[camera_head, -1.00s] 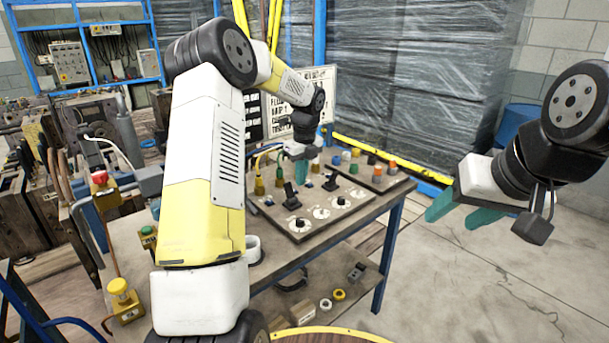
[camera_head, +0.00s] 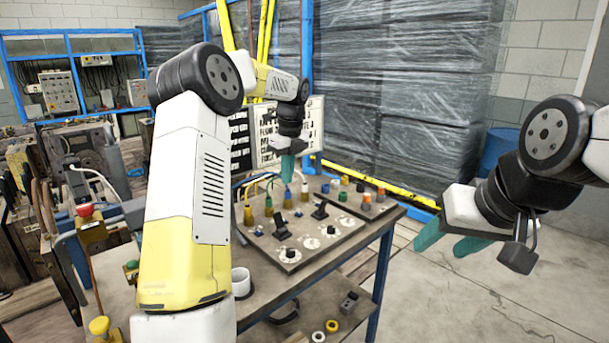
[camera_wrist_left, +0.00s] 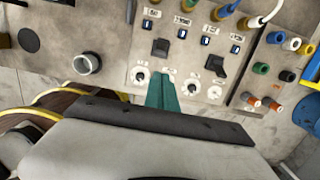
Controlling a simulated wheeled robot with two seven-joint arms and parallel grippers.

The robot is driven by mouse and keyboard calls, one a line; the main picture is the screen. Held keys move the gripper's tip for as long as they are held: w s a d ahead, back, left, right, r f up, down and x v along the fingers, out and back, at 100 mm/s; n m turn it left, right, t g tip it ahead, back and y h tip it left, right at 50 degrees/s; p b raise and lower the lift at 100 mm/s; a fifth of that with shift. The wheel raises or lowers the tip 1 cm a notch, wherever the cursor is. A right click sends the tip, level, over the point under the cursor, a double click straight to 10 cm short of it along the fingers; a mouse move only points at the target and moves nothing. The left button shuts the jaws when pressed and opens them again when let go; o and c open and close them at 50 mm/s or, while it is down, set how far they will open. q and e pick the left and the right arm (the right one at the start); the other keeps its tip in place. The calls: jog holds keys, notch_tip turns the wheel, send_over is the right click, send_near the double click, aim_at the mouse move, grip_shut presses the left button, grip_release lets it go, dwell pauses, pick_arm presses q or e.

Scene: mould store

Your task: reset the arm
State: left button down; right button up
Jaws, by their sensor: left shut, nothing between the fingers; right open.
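My left gripper (camera_head: 288,172) is shut and empty, with its green fingers pointing down above the control panel (camera_head: 262,243). It hangs clear of the panel. The panel lies on the workbench and carries black switches, white dials and plugged cables. In the left wrist view the shut fingers (camera_wrist_left: 163,92) show over the panel (camera_wrist_left: 140,105) between its white dials. My right gripper (camera_head: 448,240) is open and empty, out to the right over bare floor, away from the bench.
The workbench (camera_head: 372,232) has a lower shelf with small rings. A white cup (camera_head: 241,281) stands on the bench near my left arm. A small board with coloured knobs (camera_head: 350,198) sits at the bench's right end. Wrapped stacks (camera_head: 400,100) stand behind. Floor is free at right.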

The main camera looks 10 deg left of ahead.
pick_arm(q)
jog(key=s+d+r+n+t, duration=0.1)
jog(key=s+d+r+n, duration=0.1)
jog(key=s+r+n, duration=0.45)
jog(key=s+d+r+n+t, duration=0.1)
jog(key=s+r+n, duration=0.25)
jog(key=s, duration=0.55)
jog(key=s+d+f+n+t+h, duration=0.1)
jog(key=s+f+n, duration=0.1)
jog(key=s+n, duration=0.5)
jog(key=s+d+f+n+t+h, duration=0.1)
jog(key=s+f+n+t+h, duration=0.1)
jog(key=s+n, duration=0.5)
jog(key=s, duration=0.5)
jog(key=shift+s+f+n, duration=0.2)
jog(key=shift+s+n, duration=0.2)
